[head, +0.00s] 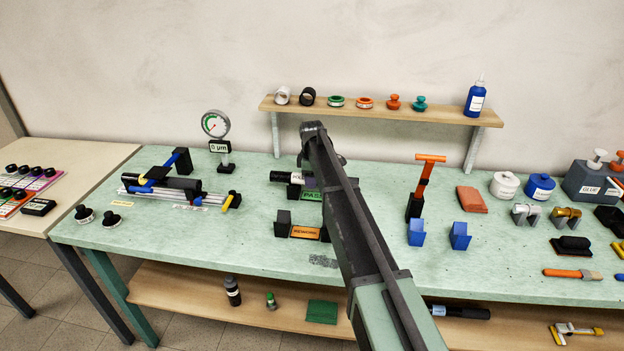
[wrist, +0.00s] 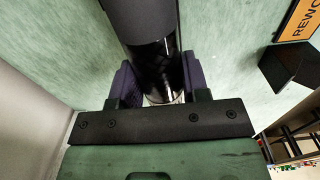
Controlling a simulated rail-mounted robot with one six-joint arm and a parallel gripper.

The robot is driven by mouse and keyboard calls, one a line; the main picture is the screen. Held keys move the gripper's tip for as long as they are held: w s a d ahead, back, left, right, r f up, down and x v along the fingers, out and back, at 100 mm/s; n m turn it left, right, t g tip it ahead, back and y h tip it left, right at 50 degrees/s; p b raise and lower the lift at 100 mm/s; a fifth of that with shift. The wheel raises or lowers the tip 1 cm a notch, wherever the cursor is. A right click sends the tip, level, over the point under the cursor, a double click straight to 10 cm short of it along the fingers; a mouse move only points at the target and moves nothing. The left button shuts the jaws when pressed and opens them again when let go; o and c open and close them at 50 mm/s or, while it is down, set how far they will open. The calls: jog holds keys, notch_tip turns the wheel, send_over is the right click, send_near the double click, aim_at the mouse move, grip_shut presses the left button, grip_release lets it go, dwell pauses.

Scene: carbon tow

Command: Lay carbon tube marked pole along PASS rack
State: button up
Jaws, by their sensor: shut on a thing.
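In the head view a dark carbon tube (head: 281,177) with a white label, partly readable as "POL", lies level at the PASS rack. The rack's green PASS sign (head: 311,195) shows just below it; my arm covers the right part of both. My gripper (wrist: 155,82) is shut on the black tube (wrist: 161,68) in the wrist view, one purple-grey finger pad on each side. A wider grey section of the tube runs beyond the fingers. In the head view my arm hides the gripper. I cannot tell whether the tube touches the rack's supports.
The REWORK rack (head: 304,232), with dark end blocks and an orange sign, stands just in front. A gauge (head: 215,124) and a fixture holding a black tube (head: 176,187) are to the left. Blue blocks (head: 416,232) and an orange-handled tool (head: 427,174) stand to the right.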

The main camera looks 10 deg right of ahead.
jog(key=shift+f+b, duration=0.6)
jog(key=o, duration=1.6)
notch_tip(320, 180, up, 7)
jog(key=p, duration=0.7)
jog(key=shift+r, duration=0.15)
jog(key=shift+s+m, duration=0.2)
jog(key=shift+m, duration=0.8)
jog(key=s+m, duration=0.3)
jog(key=s, duration=0.4)
jog(key=s+m, duration=0.2)
jog(key=s, duration=0.5)
jog(key=s+m, duration=0.3)
jog(key=s, duration=0.4)
jog(key=shift+s+d+m, duration=0.15)
jog(key=shift+s+m, duration=0.15)
jog(key=shift+s, duration=0.1)
jog(key=s+m, duration=0.3)
jog(key=s, duration=1.6)
jog(key=shift+s+d+m, duration=0.15)
jog(key=shift+s+m, duration=0.15)
jog(key=shift+s, duration=0.1)
